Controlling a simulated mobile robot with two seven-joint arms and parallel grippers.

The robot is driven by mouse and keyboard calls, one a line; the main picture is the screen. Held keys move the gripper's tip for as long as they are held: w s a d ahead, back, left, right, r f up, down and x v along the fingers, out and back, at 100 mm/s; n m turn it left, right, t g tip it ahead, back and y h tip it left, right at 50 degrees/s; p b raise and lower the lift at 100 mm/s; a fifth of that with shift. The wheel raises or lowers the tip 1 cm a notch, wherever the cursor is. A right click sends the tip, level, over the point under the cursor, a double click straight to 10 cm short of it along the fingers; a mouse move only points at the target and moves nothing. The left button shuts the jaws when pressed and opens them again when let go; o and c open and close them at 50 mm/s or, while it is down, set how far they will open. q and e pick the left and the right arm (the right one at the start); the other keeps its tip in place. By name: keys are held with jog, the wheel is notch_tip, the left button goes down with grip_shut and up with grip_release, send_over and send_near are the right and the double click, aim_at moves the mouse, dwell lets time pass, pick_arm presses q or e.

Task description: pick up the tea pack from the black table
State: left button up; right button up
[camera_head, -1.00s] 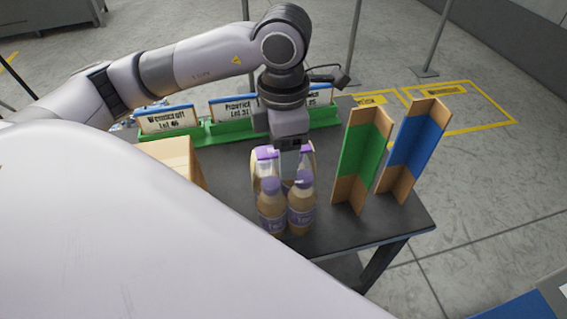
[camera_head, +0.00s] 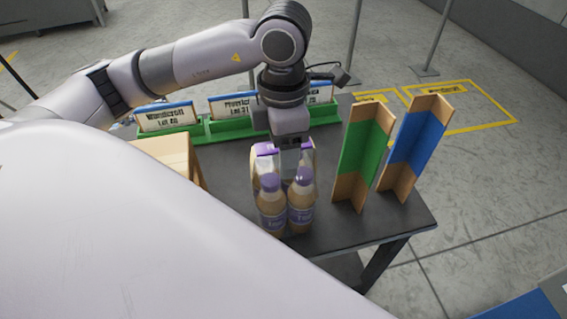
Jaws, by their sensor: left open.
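The tea pack (camera_head: 272,213) is a cluster of bottles with purple caps and purple labels. It stands upright on the black table (camera_head: 345,236), near the table's front edge. My left gripper (camera_head: 288,165) points down into the pack from above, behind the two front bottles. It is open. Its fingertips are partly hidden by the bottles, and I cannot tell whether they touch them. My right gripper is not in view.
A green rack (camera_head: 215,130) with several lot-label cards stands behind the pack. A cardboard box (camera_head: 172,155) is to its left. Green (camera_head: 362,150) and blue (camera_head: 414,148) angled panels stand close on its right. The table's front-right corner is clear.

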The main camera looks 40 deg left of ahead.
pick_arm(q)
grip_shut()
jog(key=shift+w+r, duration=0.1)
jog(key=shift+r, duration=0.1)
